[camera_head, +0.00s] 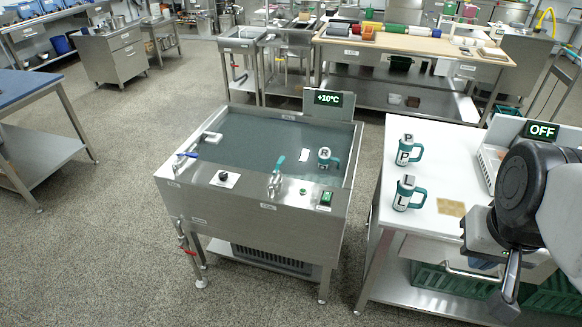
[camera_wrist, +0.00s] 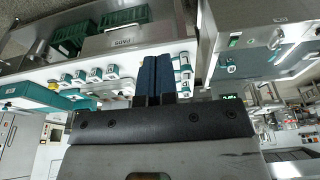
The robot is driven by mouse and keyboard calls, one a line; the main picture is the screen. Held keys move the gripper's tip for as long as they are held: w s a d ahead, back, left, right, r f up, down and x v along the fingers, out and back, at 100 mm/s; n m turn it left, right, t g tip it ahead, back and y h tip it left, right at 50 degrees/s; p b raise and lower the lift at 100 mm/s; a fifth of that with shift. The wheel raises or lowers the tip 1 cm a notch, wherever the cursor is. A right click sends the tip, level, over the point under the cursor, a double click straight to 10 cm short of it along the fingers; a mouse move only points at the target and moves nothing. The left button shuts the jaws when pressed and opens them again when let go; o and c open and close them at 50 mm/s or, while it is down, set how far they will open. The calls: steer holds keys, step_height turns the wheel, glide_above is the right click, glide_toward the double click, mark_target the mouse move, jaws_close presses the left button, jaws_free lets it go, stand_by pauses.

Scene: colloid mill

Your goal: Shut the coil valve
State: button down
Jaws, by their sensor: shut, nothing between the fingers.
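A steel water bath (camera_head: 258,205) stands in the middle of the head view, with a display reading +10°C. I cannot tell from labels which is the coil valve. My gripper (camera_head: 507,305) is at the lower right, over the white table's front edge, well apart from the bath. Its dark fingers (camera_wrist: 156,78) are together and empty in the wrist view.
Labelled mugs P (camera_head: 409,152) and L (camera_head: 406,194) stand on the white table (camera_head: 440,135). Mug R (camera_head: 325,160) is in the bath. An OFF display (camera_head: 541,131) is behind my arm. Green crates sit on the lower shelf. The floor left of the bath is clear.

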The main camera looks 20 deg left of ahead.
steer(key=w+a+r+n+g, duration=0.1)
steer(key=w+a+r+n, duration=0.1)
steer(key=w+a, duration=0.5)
steer(key=w+a+r+n+h, duration=0.1)
steer(key=w+a+n, duration=0.2)
steer(key=w, duration=0.9)
steer(key=w+a+r+n+g, duration=0.1)
steer(key=w+a+r+n, duration=0.1)
steer(key=w+a, duration=0.5)
steer(key=w+a+f+n+h, duration=0.1)
steer(key=w+a+f+n, duration=0.15)
steer(key=w+a, duration=0.5)
steer(key=w+a+f+n, duration=0.2)
steer(key=w+a+f, duration=0.1)
steer(key=w+a, duration=0.4)
steer(key=w+a+f+n, duration=0.2)
steer(key=a+f, duration=0.4)
steer(key=a, duration=0.3)
steer(key=w+a+f+n+h, duration=0.1)
steer(key=w+a+f, duration=0.3)
steer(key=a, duration=0.5)
steer(key=w+a+f+n+h, duration=0.1)
steer(key=w+a+f+n, duration=0.2)
steer(key=a+f, duration=0.5)
steer(key=shift+w+a+f+g, duration=0.3)
steer(key=shift+w+a+f, duration=0.05)
steer(key=shift+a, duration=0.25)
steer(key=shift+f+n, duration=0.15)
steer(key=shift+n, duration=0.1)
